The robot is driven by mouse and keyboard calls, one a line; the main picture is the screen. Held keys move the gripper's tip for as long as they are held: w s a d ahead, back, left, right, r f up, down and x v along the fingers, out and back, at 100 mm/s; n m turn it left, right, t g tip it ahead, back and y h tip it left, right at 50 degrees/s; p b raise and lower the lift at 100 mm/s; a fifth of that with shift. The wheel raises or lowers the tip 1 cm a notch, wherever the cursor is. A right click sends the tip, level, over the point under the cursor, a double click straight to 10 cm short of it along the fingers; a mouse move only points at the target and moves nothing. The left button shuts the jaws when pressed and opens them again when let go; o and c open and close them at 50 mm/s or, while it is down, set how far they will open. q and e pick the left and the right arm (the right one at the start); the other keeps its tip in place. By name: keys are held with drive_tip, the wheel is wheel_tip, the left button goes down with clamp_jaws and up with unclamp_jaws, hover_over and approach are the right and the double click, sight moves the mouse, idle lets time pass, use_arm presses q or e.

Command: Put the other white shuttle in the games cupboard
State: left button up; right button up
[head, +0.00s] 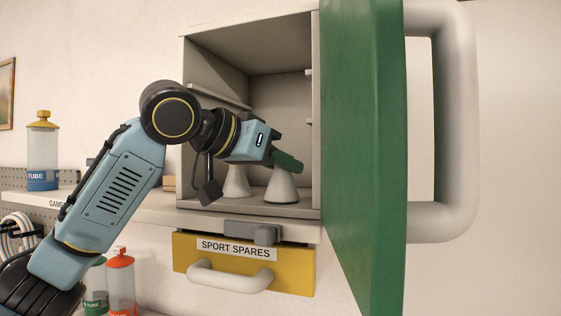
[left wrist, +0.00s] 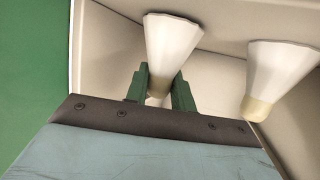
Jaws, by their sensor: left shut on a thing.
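The games cupboard (head: 248,208) stands open, and my left arm reaches into it from the left. One white shuttle (head: 282,188) is skirt down at the cupboard floor, with its top hidden by my left gripper (head: 287,160). The gripper's green fingers are shut on this shuttle's cork end. In the left wrist view the same shuttle (left wrist: 170,38) shows between the fingers (left wrist: 162,90). A second white shuttle (head: 236,183) stands to its left on the cupboard floor, apart from the gripper; it also shows in the left wrist view (left wrist: 280,70). My right gripper is not in view.
The green cupboard door (head: 362,150) is swung open at the right, with a large pale handle (head: 455,120). Below is a yellow SPORT SPARES drawer (head: 245,265). A tube with a yellow cap (head: 43,150) stands on the shelf at left.

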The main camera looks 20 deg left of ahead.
use_arm(q)
drive_tip(key=o, duration=1.6)
drive_tip(key=shift+s, duration=0.15)
drive_tip(key=shift+s+a+r+b, duration=0.15)
drive_tip(key=shift+s+b, duration=0.1)
drive_tip(key=shift+s, duration=0.9)
drive_tip(key=shift+s+d+r+b, duration=0.1)
drive_tip(key=shift+s+b, duration=0.1)
drive_tip(key=shift+s, duration=0.9)
drive_tip(key=s, duration=0.5)
drive_tip(key=shift+s+a+r, duration=0.15)
drive_tip(key=shift+r, duration=0.15)
